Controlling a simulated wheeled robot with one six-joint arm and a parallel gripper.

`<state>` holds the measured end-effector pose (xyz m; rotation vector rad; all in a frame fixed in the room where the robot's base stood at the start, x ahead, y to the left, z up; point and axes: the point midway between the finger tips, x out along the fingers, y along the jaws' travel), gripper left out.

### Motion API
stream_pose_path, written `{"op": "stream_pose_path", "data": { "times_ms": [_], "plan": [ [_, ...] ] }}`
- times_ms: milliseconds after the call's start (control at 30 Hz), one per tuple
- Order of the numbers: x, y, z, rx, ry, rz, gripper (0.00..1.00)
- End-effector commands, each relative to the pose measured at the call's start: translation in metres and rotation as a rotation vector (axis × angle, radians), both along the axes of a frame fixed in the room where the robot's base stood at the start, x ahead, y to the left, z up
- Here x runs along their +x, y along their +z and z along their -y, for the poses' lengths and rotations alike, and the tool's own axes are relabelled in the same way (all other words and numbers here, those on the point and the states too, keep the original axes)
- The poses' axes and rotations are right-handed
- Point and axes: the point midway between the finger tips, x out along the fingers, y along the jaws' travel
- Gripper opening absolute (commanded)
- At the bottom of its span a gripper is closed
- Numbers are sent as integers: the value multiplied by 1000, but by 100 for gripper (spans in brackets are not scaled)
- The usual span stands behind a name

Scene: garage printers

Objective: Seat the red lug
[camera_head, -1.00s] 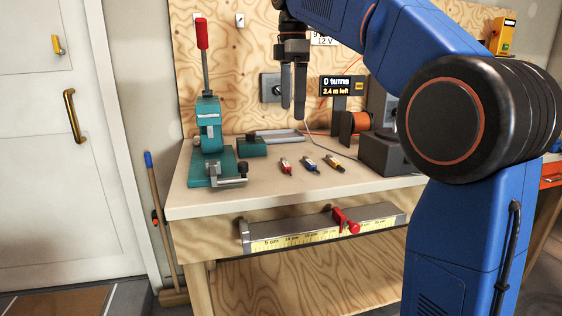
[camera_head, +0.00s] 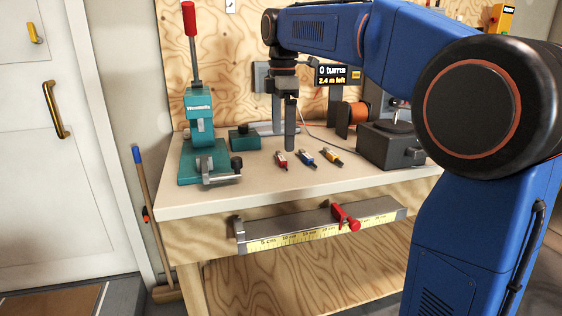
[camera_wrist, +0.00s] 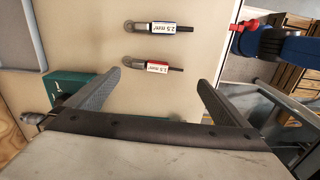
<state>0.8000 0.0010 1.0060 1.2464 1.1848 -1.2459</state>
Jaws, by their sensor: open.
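The red lug (camera_head: 281,159) lies on the workbench top, leftmost in a row with a blue lug (camera_head: 306,158) and a yellow lug (camera_head: 332,158). My gripper (camera_head: 284,138) points down and hangs above the bench near the red lug. In the wrist view my gripper (camera_wrist: 158,88) is open and empty. There the red-banded lug (camera_wrist: 155,66) lies beyond the fingertips, between their lines, and the blue-banded lug (camera_wrist: 158,28) lies past it. Both are labelled 2.5 mm². A teal lever press (camera_head: 203,140) with a red handle stands at the bench's left.
A small teal block (camera_head: 244,138) sits behind the lugs. An orange wire spool (camera_head: 357,113), a dark box (camera_head: 391,147) and a display reading 0 turns, 2.4 m left (camera_head: 338,76) stand at right. A ruler rail (camera_head: 290,229) with a red clamp (camera_head: 345,218) runs along the bench front.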

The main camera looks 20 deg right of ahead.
Motion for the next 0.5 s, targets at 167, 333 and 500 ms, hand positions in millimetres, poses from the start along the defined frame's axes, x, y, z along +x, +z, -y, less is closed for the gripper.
{"op": "stream_pose_path", "data": {
  "times_ms": [167,333,500],
  "plan": [
    [0,-13,0,0,0,0,100],
    [1,-26,0,0,0,-3,100],
    [4,-50,0,0,0,-2,100]
  ]
}}
